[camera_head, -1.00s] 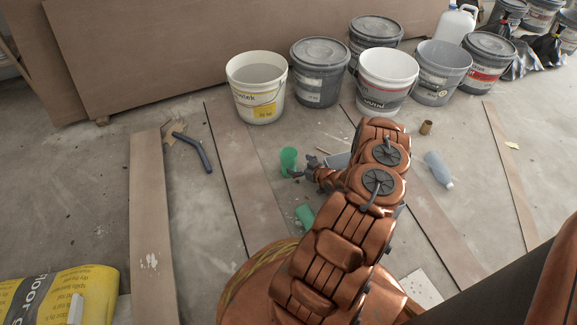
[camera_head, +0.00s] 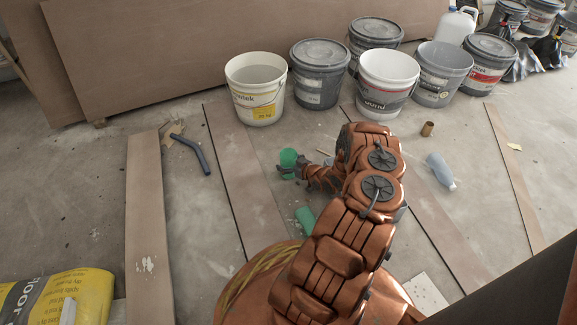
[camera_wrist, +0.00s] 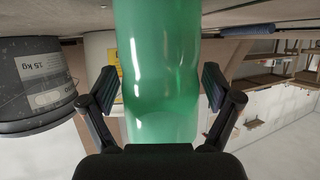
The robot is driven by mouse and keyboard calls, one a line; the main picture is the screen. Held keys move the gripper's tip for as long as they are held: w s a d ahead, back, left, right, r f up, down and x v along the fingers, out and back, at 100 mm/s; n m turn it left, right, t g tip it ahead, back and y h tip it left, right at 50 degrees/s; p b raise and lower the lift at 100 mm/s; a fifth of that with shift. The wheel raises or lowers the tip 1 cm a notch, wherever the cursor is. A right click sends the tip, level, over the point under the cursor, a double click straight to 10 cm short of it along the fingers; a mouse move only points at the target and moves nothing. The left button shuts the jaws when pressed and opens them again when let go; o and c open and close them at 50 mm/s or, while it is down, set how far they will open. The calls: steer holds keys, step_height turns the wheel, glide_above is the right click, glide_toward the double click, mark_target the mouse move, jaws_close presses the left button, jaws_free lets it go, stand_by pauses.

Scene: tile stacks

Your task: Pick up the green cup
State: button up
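The green cup (camera_head: 288,157) stands on the floor in front of the white bucket in the head view. My gripper (camera_head: 287,171) is at its near side and hides part of its lower half. In the wrist view the green cup (camera_wrist: 158,70) fills the space between the two dark fingers of my gripper (camera_wrist: 160,88). The fingers are spread, one on each side of the cup, with narrow gaps. Contact with the cup cannot be made out. A second green object (camera_head: 305,218) lies close to my arm, partly hidden by it.
Several buckets, including a white one (camera_head: 256,90), stand behind the cup. Flat boards (camera_head: 150,215) lie on the floor, with a dark bent pipe (camera_head: 195,154) to the left. A pale bottle (camera_head: 439,170) lies to the right. A yellow bag (camera_head: 62,297) is at the lower left.

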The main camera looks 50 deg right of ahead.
steer(key=c, duration=0.7)
steer(key=shift+c, duration=0.2)
